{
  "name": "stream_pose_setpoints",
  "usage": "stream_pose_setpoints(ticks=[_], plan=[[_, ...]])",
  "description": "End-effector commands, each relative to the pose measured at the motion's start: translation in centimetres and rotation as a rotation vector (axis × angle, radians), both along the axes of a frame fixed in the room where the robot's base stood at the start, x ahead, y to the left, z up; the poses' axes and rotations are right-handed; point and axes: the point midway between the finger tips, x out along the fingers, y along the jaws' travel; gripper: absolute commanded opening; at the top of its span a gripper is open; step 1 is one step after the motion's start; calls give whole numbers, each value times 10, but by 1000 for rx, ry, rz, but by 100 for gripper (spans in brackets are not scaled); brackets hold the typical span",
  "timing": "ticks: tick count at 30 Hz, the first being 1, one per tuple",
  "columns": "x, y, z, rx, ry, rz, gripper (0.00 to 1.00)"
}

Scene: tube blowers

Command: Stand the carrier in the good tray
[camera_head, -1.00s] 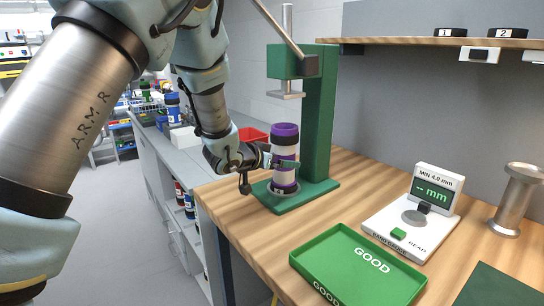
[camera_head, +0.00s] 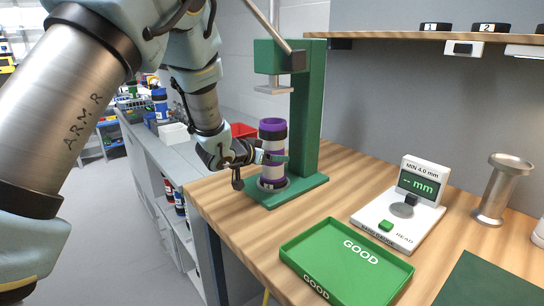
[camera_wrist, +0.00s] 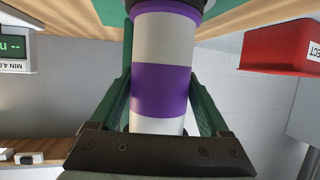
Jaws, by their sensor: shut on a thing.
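The carrier (camera_head: 272,135) is a cylinder with purple, white and dark bands. It stands upright on the round plate of the green press (camera_head: 312,110), under the raised ram. My gripper (camera_head: 272,158) reaches it from the left and is shut around its middle. In the wrist view the carrier (camera_wrist: 162,90) fills the space between the two green fingers. I cannot tell whether its foot touches the plate. The good tray (camera_head: 345,262) is green, low-walled and empty, at the front of the bench, right of the press.
A white gauge (camera_head: 400,215) with a green display stands behind the good tray. A metal spool-shaped stand (camera_head: 498,190) is to its right. A dark green mat (camera_head: 490,285) lies at the front right. A red reject bin (camera_wrist: 285,45) shows in the wrist view.

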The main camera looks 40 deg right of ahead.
Motion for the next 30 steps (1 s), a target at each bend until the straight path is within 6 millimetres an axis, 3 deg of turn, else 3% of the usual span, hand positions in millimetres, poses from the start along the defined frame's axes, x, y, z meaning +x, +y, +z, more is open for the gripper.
stream_pose_setpoints(ticks=[2, 10, 30], plan=[[0, 0, 0, 0, 0, 0, 32], [0, 0, 1, -1, 0, 0, 2], [0, 0, 25, -2, -1, 0, 2]])
